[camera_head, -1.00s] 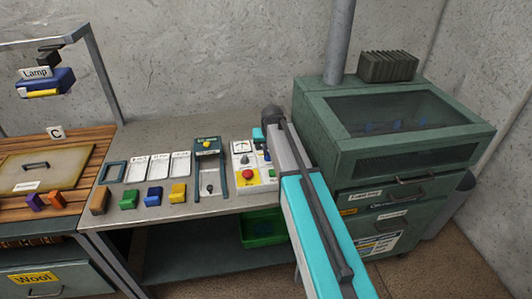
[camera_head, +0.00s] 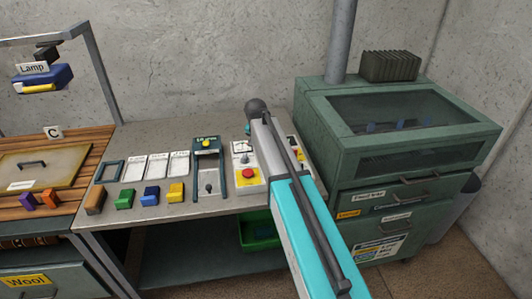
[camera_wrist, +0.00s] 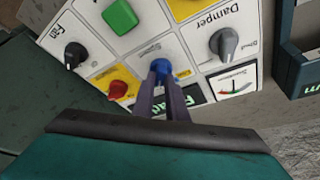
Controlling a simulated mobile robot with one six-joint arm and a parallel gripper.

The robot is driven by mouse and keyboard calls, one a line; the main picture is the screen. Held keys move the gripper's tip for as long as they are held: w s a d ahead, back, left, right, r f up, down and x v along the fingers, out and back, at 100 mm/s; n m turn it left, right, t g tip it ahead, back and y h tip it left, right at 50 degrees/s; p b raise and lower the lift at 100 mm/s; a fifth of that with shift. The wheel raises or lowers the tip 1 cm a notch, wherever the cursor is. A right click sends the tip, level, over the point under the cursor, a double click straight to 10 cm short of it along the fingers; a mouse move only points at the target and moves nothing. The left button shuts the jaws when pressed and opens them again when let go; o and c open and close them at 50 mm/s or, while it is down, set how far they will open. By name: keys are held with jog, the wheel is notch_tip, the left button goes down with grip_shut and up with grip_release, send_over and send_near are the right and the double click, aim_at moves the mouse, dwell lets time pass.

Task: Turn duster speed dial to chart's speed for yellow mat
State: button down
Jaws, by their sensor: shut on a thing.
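In the wrist view, my gripper (camera_wrist: 161,80) is shut on a small blue knob (camera_wrist: 160,67) on the control panel, which shows upside down. In the head view, my arm covers much of the control panel (camera_head: 246,188), and my fingertips are hidden. A small posted sheet (camera_head: 380,248) with coloured rows is on the cabinet; its text is too small to read.
A green hooded cabinet (camera_head: 318,105) stands right of the grey table (camera_head: 135,217). A yellow block (camera_head: 175,192) and other coloured blocks lie along the table's front. A green button (camera_wrist: 120,17) and a gauge (camera_wrist: 233,83) are close to my fingers.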

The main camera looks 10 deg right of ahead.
dwell(0.5)
jog(key=c, duration=1.8)
grip_release()
jog(key=shift+o, duration=0.2)
jog(key=shift+r, duration=0.15)
jog(key=b+v, duration=0.3)
jog(key=v, duration=1)
jog(key=shift+a+r, duration=0.2)
jog(key=shift+a, duration=0.05)
jog(key=shift+s, duration=0.1)
